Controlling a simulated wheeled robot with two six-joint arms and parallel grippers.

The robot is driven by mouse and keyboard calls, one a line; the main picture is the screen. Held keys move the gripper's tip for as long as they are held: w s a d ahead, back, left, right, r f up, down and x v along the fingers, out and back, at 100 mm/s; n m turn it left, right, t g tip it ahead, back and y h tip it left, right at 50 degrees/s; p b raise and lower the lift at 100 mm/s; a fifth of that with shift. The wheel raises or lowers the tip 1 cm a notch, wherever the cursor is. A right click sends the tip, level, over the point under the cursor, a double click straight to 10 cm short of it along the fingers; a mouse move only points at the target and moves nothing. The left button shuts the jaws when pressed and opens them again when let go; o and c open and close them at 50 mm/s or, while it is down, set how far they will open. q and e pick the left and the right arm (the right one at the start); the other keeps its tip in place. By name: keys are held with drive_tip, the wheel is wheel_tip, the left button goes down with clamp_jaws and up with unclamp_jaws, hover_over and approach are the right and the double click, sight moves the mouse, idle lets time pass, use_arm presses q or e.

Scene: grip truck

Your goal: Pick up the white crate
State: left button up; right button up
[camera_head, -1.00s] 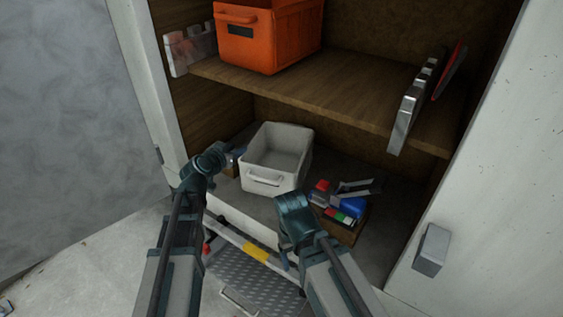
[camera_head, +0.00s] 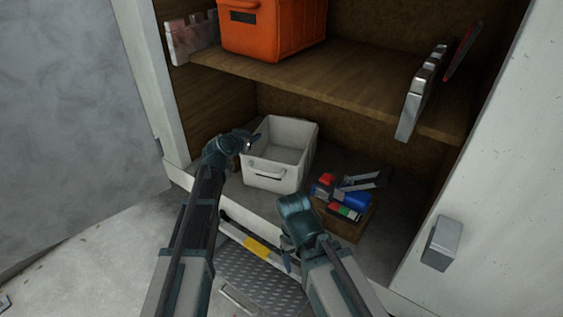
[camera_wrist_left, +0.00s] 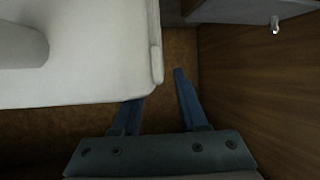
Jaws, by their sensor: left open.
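The white crate (camera_head: 270,176) stands upright on the lower shelf, open at the top, with a handle on its front face. It also fills the upper left of the left wrist view (camera_wrist_left: 80,75). My left gripper (camera_head: 252,140) is at the crate's left rim, with its jaws apart. In the left wrist view, one finger of my left gripper (camera_wrist_left: 158,95) is partly hidden by the crate and the other is clear of it to the right. I cannot tell whether either finger touches the crate. My right arm hangs in front of the shelf; its jaws do not show clearly.
An orange crate (camera_head: 272,32) sits on the upper shelf (camera_head: 300,80). A small box of coloured items (camera_head: 343,200) stands right of the white crate. The cabinet's left wall is close to my left gripper. A grey metal step (camera_head: 255,278) lies below the opening.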

sight(256, 132)
use_arm(q)
drive_tip(key=b+x, duration=0.1)
drive_tip(key=x, duration=0.3)
drive_tip(key=shift+s+d+f, duration=0.1)
drive_tip(key=shift+c, duration=0.3)
clamp_jaws()
idle(1.0)
